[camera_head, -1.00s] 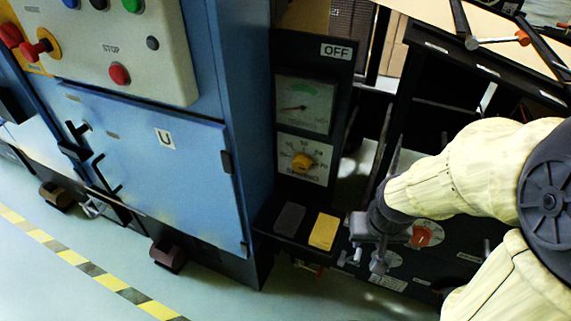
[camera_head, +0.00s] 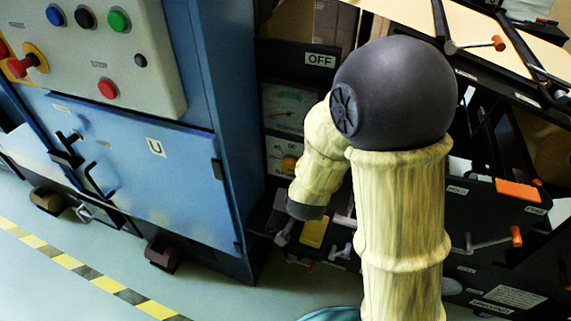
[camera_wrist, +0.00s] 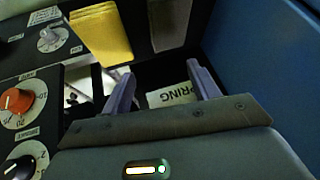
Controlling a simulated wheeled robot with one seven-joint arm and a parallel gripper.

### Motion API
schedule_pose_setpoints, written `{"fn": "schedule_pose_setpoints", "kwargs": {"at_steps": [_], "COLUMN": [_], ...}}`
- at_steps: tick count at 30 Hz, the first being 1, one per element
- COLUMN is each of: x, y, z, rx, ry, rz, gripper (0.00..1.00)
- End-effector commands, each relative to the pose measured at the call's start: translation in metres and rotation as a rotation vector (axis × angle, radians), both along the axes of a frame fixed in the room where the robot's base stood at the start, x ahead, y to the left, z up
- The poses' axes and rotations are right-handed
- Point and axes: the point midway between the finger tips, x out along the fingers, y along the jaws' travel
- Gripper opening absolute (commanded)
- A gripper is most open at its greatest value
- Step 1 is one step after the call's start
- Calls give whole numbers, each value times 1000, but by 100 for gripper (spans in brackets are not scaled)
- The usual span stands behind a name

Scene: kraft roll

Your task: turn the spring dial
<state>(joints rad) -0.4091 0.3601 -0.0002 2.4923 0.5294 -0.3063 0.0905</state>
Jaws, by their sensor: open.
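In the wrist view a white label (camera_wrist: 172,94) reading SPRING upside down lies between my fingers, and no yellow knob shows there; the gripper body blocks the lower part. My gripper (camera_wrist: 161,72) is open with nothing between its fingers. In the head view its fingers cannot be made out clearly. I cannot tell its distance from the dial.
The blue cabinet (camera_wrist: 278,65) stands close on the right in the wrist view. A yellow pad (camera_wrist: 100,35) and a dark pad (camera_wrist: 169,22) lie beyond my fingers. An orange knob (camera_wrist: 15,100), black knob (camera_wrist: 18,168) and grey knob (camera_wrist: 49,38) are at left.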

Motion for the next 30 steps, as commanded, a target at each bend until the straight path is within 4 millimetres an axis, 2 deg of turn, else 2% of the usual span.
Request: {"fn": "schedule_pose_setpoints", "kwargs": {"at_steps": [1, 6, 12, 21, 25, 30], "x": [3, 8, -11, -67, -77, -77], "y": [16, 50, 72, 85, 86, 85], "z": [-1, -10, -7, 29, 37, 37], "rx": [-6, -58, -190, -405, -437, -439], "ry": [-32, -197, -446, -870, -942, -948], "rz": [-22, -137, -230, -250, -249, -252], "gripper": [60, 60, 60, 60, 60, 60]}}
